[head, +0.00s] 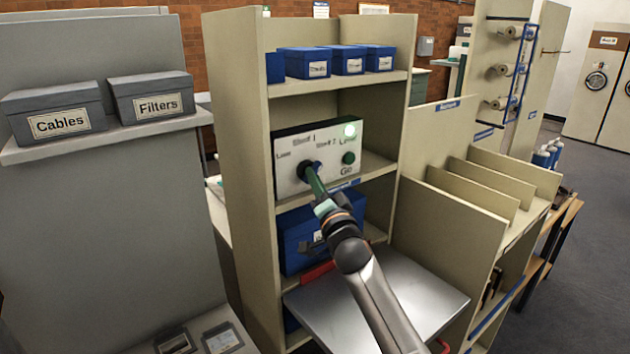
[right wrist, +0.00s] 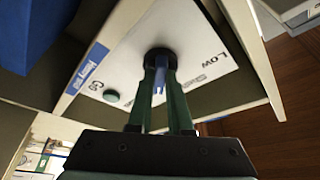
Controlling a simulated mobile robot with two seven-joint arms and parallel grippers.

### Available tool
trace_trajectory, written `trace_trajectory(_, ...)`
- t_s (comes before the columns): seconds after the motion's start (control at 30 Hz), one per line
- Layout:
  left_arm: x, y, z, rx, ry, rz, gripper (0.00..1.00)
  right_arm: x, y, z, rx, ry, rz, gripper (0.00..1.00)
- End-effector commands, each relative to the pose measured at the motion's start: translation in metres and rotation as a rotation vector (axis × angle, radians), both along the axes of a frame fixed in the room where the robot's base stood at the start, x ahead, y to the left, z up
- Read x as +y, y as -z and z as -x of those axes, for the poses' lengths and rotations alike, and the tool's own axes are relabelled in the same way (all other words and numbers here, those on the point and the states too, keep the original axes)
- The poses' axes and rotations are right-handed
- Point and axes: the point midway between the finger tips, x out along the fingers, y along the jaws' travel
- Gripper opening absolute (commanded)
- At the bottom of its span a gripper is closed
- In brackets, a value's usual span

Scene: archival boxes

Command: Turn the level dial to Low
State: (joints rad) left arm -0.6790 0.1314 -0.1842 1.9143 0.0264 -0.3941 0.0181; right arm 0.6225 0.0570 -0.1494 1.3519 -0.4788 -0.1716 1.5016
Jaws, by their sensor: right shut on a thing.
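The level dial (head: 305,168) is a dark blue knob on the left of a white control panel (head: 287,184), which sits on a shelf of the beige rack. The panel reads Low at the left, with Shelf 1 and Shelf 2 along the top. My right gripper (head: 314,176) reaches up to the panel, its green fingers at the dial. In the right wrist view, the fingers (right wrist: 161,84) are shut on the dial's blue grip, in front of its dark round base (right wrist: 161,56). The dial's pointing direction is hidden. My left gripper is not in view.
Blue boxes (head: 305,62) stand on the shelf above, and a larger blue box (head: 297,240) below. A metal tray surface (head: 415,285) juts out in front.

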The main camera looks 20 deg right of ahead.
Motion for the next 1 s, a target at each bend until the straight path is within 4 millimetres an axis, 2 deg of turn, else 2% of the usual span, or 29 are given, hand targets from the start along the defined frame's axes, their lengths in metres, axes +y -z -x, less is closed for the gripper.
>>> trace_trajectory(0.57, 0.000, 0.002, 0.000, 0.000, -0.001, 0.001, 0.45, 0.000, 0.001, 0.000, -0.005, 0.001, 0.018, 0.00)
trace_trajectory(0.77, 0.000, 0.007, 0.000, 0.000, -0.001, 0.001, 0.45, -0.001, 0.002, 0.000, -0.034, 0.000, 0.095, 0.00)
trace_trajectory(1.0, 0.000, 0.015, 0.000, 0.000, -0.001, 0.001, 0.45, -0.003, 0.004, -0.001, -0.100, 0.001, 0.273, 0.00)
